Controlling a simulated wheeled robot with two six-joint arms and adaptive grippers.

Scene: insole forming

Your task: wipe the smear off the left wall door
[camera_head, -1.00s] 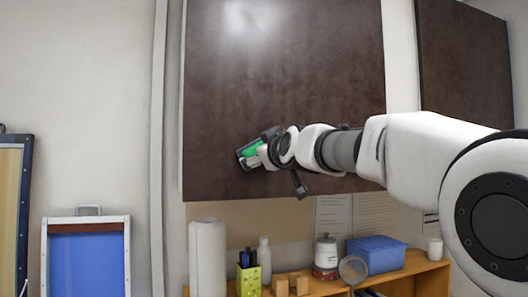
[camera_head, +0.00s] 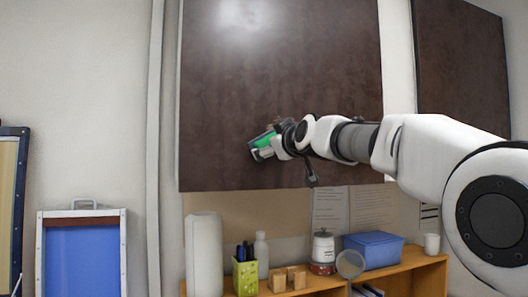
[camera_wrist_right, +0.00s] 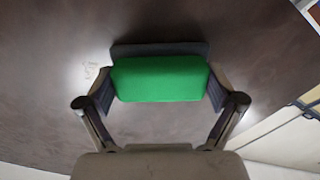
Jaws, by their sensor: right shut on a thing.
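The left wall door (camera_head: 220,90) is a dark brown panel high on the wall, with a bright light reflection near its top. My right gripper (camera_head: 262,147) is in front of its lower middle. It is shut on a green wiping block with a dark pad, which shows in the right wrist view (camera_wrist_right: 160,80) between both fingers. The pad side faces the door and looks close to it; contact cannot be told. A faint pale smear (camera_wrist_right: 90,71) shows on the door just left of the block in the wrist view. My left gripper is not in view.
A second dark door (camera_head: 460,70) hangs to the right. Below is a wooden shelf (camera_head: 415,262) with a paper roll (camera_head: 204,255), a green pen holder (camera_head: 246,277), a bottle, a jar and a blue box (camera_head: 374,249). A blue framed board (camera_head: 80,262) stands at left.

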